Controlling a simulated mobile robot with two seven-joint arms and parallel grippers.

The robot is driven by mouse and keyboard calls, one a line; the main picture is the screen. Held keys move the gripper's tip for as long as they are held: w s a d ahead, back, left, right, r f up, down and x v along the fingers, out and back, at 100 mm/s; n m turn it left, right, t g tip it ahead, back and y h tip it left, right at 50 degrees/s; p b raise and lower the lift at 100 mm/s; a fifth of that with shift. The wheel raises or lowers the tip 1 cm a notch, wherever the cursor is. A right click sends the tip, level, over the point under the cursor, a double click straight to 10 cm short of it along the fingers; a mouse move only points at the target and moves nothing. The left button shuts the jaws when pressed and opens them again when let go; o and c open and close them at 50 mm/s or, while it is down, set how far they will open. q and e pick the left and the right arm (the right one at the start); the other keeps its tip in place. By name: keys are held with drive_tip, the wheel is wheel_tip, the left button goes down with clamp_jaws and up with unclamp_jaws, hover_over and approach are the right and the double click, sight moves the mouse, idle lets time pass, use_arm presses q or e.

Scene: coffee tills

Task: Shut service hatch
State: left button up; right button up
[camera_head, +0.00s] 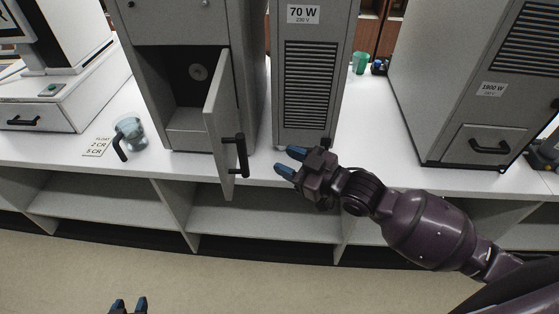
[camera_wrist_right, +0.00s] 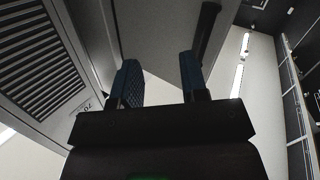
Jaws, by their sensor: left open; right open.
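The service hatch (camera_head: 218,115) is a grey door on the front of a grey machine. It stands open, swung outward, with a black bar handle (camera_head: 241,156) on its outer face. The compartment behind it (camera_head: 190,85) is dark and shows a round disc inside. My right gripper (camera_head: 286,162) is open and empty, to the right of the handle and apart from it. In the right wrist view its fingers (camera_wrist_right: 160,80) are spread, with a grey panel and a dark bar beyond them. My left gripper (camera_head: 129,305) is open at the bottom edge, far below the counter, mostly out of frame.
A grey vented unit (camera_head: 312,110) marked 70 W stands right of the hatch. A glass jug (camera_head: 130,133) stands on the white counter (camera_head: 60,150) at left. A larger machine (camera_head: 455,80) and a green cup (camera_head: 360,62) are further right. Open shelves lie below the counter.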

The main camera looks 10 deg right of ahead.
sight(247, 158)
drive_tip(key=a+y, duration=0.1)
drive_tip(key=a, duration=0.2)
drive_tip(key=w+a+r+g+y, duration=0.1)
drive_tip(key=a, duration=0.2)
drive_tip(key=w+a+b, duration=0.1)
drive_tip(key=a, duration=0.2)
drive_tip(key=shift+a+r+m+g+y, duration=0.15)
drive_tip(key=shift+r+m+g+y, duration=0.15)
drive_tip(key=shift+y, duration=0.1)
clamp_jaws()
drive_tip(key=shift+a+r+p, duration=0.1)
drive_tip(key=shift+a+p, duration=0.2)
drive_tip(key=shift+a, duration=0.4)
drive_tip(key=shift+w+a+p, duration=0.15)
drive_tip(key=shift+w+a, duration=0.05)
drive_tip(key=shift+a, duration=0.7)
drive_tip(key=shift+w+a+p, duration=0.15)
drive_tip(key=shift+a, duration=0.95)
use_arm(q)
drive_tip(key=shift+s+r, duration=0.1)
drive_tip(key=shift+r, duration=0.2)
drive_tip(key=shift+s+f, duration=0.1)
drive_tip(key=shift+s, duration=0.1)
use_arm(e)
drive_tip(key=shift+a, duration=0.1)
